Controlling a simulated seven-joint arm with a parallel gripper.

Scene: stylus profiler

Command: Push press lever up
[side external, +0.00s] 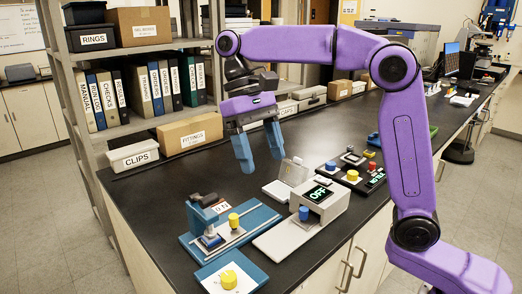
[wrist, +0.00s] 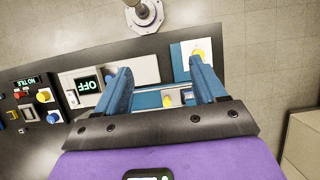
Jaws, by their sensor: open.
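The press appears to be the blue device (side external: 205,228) at the near left of the black bench in the side external view. In the wrist view, the blue fingers of my gripper (wrist: 162,78) frame part of the press base (wrist: 150,99), with the rest hidden.
A device with an "OFF" display (side external: 319,194) and blue knob stands right of the press. A white plate with a yellow knob (side external: 229,279) lies in front. Several coloured controls (side external: 352,174) stand farther back. Shelves with binders and boxes line the left. Bench below my gripper is clear.

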